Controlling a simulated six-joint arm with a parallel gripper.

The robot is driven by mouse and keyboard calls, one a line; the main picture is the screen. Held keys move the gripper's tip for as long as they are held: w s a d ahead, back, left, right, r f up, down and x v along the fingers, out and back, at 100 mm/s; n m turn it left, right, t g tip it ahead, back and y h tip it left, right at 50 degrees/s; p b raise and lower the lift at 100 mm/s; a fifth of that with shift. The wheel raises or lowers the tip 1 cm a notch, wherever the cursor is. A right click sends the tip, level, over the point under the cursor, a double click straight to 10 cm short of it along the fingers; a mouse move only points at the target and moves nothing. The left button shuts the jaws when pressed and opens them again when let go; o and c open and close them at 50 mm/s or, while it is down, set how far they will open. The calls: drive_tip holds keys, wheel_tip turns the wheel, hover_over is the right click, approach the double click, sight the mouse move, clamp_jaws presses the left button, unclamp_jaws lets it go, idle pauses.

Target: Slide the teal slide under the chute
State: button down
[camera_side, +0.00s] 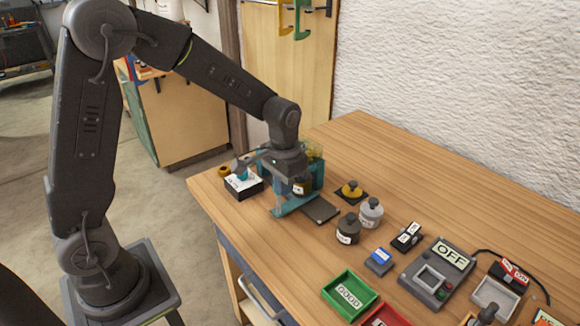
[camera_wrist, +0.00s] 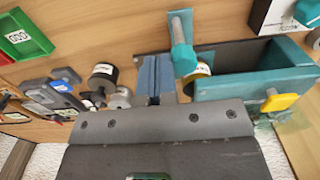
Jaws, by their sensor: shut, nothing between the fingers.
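The teal slide (camera_wrist: 181,22) shows in the wrist view as a flat teal plate with a round teal handle standing on it. In the side view its teal strip (camera_side: 288,208) lies low in front of the chute. The chute (camera_wrist: 250,84) is a teal-walled body at the right of the wrist view; it also shows in the side view (camera_side: 318,174), partly behind my gripper. My gripper (camera_side: 283,189) is shut and empty, low over the slide. In the wrist view its blue-grey fingers (camera_wrist: 155,75) are just left of the handle; contact cannot be told.
A dark plate (camera_side: 321,210) lies beside the slide. A labelled amber cup (camera_wrist: 203,70) is by the chute. A white-topped box (camera_side: 243,184) stands left. Grey and dark weights (camera_side: 371,212), a yellow knob (camera_side: 351,190) and a green tray (camera_side: 350,296) are to the right. The table's back is clear.

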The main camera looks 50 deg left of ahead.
drive_tip(key=a, duration=0.4)
idle(0.9)
drive_tip(key=shift+d, duration=0.1)
drive_tip(key=shift+d+r, duration=0.1)
drive_tip(key=shift+d, duration=0.4)
drive_tip(key=shift+r, duration=2.9)
